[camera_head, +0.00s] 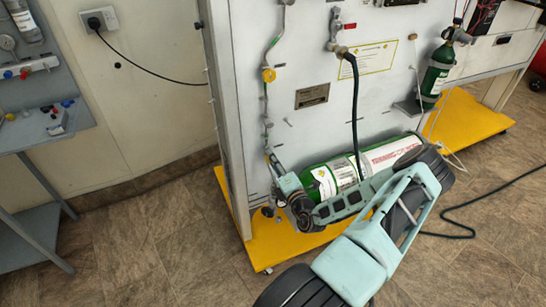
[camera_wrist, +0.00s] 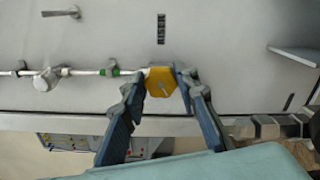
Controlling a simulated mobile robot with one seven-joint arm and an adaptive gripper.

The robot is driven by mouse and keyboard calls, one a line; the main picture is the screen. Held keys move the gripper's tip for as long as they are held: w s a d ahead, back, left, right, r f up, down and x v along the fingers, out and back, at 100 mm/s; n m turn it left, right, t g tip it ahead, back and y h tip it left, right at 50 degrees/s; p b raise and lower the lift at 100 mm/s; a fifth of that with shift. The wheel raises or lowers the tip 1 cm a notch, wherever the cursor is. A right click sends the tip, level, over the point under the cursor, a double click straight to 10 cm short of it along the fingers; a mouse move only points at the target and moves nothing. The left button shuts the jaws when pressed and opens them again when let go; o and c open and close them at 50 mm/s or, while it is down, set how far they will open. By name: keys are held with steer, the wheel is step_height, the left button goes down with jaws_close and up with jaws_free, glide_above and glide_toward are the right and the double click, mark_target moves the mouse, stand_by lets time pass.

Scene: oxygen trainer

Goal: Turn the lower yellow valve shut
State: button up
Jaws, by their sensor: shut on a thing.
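The lower yellow valve (camera_wrist: 160,82) is a small yellow knob at the end of a thin pipe in the wrist view. My gripper (camera_wrist: 163,75) has its two blue-padded fingers on either side of it, shut on it. In the head view my gripper (camera_head: 272,163) reaches to the lower part of the pipe on the panel's left side and mostly hides this valve. The upper yellow valve (camera_head: 268,74) is in plain sight higher on the same pipe. How far the lower valve is turned cannot be told.
A large green cylinder (camera_head: 345,172) lies behind my arm, at the foot of the white panel (camera_head: 300,60). A small green bottle (camera_head: 437,72) stands at the right. A black hose (camera_head: 355,110) hangs near the middle. The yellow base (camera_head: 290,245) sits on the tiled floor.

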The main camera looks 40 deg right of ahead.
steer(key=shift+m+p, duration=0.35)
steer(key=shift+m, duration=0.65)
steer(key=o, duration=1.2)
steer(key=shift+c, duration=0.2)
steer(key=shift+f, duration=0.1)
steer(key=v, duration=0.8)
